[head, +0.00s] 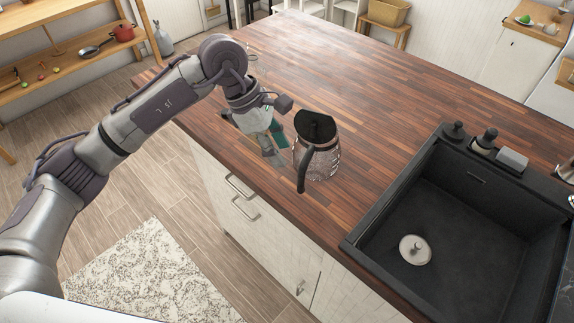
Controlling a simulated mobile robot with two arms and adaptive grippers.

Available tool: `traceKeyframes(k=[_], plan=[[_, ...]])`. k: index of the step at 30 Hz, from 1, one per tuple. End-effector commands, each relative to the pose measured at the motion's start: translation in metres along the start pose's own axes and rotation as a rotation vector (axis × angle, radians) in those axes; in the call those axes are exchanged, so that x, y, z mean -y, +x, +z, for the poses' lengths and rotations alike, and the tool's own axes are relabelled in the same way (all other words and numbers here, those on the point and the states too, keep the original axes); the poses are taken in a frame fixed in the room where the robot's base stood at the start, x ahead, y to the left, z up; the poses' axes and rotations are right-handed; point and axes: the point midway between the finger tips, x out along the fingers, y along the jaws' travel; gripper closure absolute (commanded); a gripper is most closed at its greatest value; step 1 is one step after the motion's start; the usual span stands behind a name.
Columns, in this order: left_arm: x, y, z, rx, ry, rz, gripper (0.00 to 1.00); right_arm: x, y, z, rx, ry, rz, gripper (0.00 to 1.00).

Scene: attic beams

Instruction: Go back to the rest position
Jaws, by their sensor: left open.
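My left gripper (268,143) points down over the near left edge of the wooden countertop (355,75). It is open. A glass jug (320,160) with a black lid and black handle stands upright on the counter just right of the gripper. I cannot tell whether the fingers touch the jug. A teal thing shows behind the fingers, partly hidden. My right gripper does not show.
A dark sink (470,185) is set in the counter at right, with a pale round lid (415,249) inside. Bottles and a sponge stand on its rim. A wooden shelf (70,50) holds a red pot (123,32). The counter's far middle is clear.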

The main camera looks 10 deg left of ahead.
Motion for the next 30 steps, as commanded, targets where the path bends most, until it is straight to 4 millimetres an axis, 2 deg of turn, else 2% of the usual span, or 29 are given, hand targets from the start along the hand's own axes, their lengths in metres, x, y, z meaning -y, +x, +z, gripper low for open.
traceKeyframes(k=[6,17,20,23,26,27,28,30], plan=[[0.000,-0.008,0.000,0.000,0.000,0.001,0.57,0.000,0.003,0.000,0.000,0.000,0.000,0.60],[0.000,-0.008,0.000,0.000,0.000,0.000,0.57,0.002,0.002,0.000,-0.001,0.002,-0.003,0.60],[0.003,-0.004,0.007,0.033,-0.002,-0.007,0.57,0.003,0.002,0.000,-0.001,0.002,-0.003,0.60],[0.015,0.008,0.035,0.173,-0.014,-0.033,0.57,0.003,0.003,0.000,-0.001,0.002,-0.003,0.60],[0.038,0.016,0.089,0.465,-0.075,-0.088,0.57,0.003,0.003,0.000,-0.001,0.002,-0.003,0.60],[0.049,0.011,0.116,0.622,-0.126,-0.122,0.57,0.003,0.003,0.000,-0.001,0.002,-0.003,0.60],[0.055,0.004,0.134,0.744,-0.176,-0.148,0.57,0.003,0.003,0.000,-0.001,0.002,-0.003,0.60],[0.063,-0.022,0.166,1.023,-0.319,-0.211,0.57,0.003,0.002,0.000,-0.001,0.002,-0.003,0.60]])
